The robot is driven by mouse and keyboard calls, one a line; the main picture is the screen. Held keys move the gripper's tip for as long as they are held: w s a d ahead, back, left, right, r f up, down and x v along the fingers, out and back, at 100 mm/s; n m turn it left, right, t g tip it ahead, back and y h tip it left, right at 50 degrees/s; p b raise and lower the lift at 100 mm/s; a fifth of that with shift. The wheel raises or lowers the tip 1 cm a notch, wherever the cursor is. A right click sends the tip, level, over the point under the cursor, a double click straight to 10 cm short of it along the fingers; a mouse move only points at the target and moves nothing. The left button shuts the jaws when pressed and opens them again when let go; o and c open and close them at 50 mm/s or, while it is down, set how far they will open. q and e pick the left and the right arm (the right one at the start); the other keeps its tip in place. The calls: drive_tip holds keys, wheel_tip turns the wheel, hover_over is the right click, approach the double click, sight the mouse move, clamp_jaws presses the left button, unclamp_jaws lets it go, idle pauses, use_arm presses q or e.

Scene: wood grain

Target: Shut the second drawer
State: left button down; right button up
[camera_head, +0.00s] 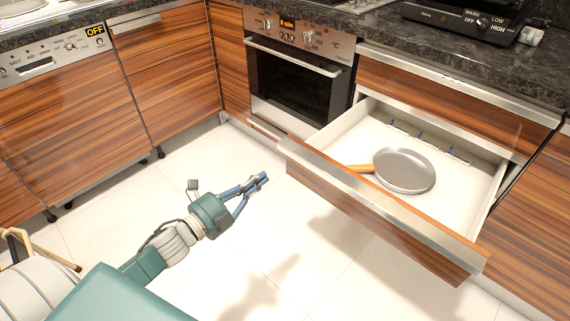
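The second drawer (375,208) is pulled far out below a closed top drawer (430,88) on the right. Its wood front has a metal rail along the top edge. A grey frying pan (405,171) with an orange-brown handle lies on the white drawer floor. My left gripper (263,179) is over the floor tiles, left of the drawer front and apart from it. Its fingers come together at the tips, with nothing between them. My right gripper is not in view.
An oven (293,82) stands left of the drawer, and a dishwasher (70,112) is at the far left. A dark countertop (400,45) with a black hob control unit (470,18) runs above. Pale tiled floor (300,250) is clear before the drawer.

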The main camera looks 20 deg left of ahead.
sight(292, 155)
use_arm(q)
drive_tip(key=b+x, duration=0.1)
drive_tip(key=x, duration=0.8)
drive_tip(key=shift+w+f, duration=0.1)
drive_tip(key=shift+w, duration=0.1)
drive_tip(key=shift+w+d, duration=0.2)
drive_tip(key=shift+w, duration=0.2)
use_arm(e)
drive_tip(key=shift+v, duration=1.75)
use_arm(q)
drive_tip(key=shift+w, duration=0.1)
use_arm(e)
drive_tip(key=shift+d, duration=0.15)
